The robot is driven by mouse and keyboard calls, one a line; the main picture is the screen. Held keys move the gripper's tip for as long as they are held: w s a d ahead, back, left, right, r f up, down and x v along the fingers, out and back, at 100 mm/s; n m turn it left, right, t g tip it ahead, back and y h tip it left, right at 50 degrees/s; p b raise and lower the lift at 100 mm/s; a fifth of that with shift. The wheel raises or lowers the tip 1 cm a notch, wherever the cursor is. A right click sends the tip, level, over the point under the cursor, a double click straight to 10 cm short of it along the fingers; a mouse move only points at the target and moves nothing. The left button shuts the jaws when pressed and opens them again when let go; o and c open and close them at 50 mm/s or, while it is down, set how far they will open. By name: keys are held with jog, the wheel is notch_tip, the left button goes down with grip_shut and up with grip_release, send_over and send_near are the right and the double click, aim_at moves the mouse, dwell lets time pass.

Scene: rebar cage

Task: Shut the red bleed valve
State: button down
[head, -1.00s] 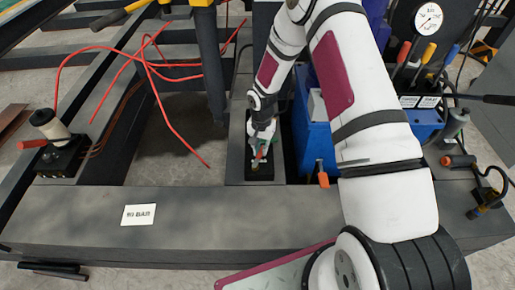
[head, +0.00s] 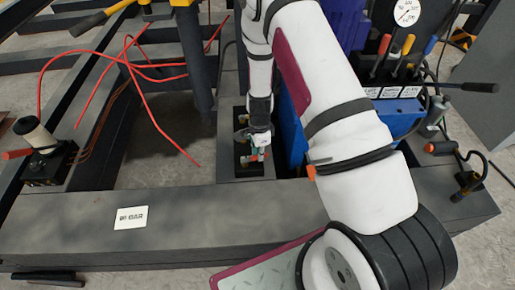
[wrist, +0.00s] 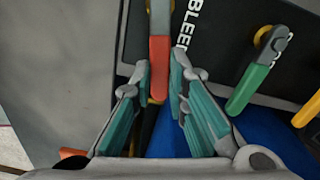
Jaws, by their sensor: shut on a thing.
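The red bleed valve (wrist: 159,68) shows in the wrist view as a red-sleeved lever on a grey shank. It hangs straight down the picture beside the printed word BLEED on a dark plate. My gripper (wrist: 162,70) has its teal-padded fingers on both sides of the red sleeve and is shut on it. In the head view my gripper (head: 257,154) reaches down to a small dark valve block (head: 240,166) on the grey frame. The fingers and wrist hide most of the valve there.
A green lever (wrist: 252,80) lies slanted to the right of the red one, with a yellow lever (wrist: 308,110) beyond. A blue box (head: 293,135) stands close to the right of my gripper. Loose red hoses (head: 140,95) lie to the left.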

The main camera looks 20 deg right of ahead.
jog(key=shift+s+a+m+p, duration=0.2)
jog(key=shift+s+m, duration=0.15)
jog(key=shift+m, duration=0.35)
jog(key=shift+s+a+m+p, duration=0.15)
jog(key=shift+s+m, duration=0.15)
jog(key=shift+m, duration=0.4)
jog(key=c, duration=1.6)
grip_release()
jog(key=shift+o, duration=0.2)
jog(key=shift+d, duration=0.1)
notch_tip(320, 180, up, 12)
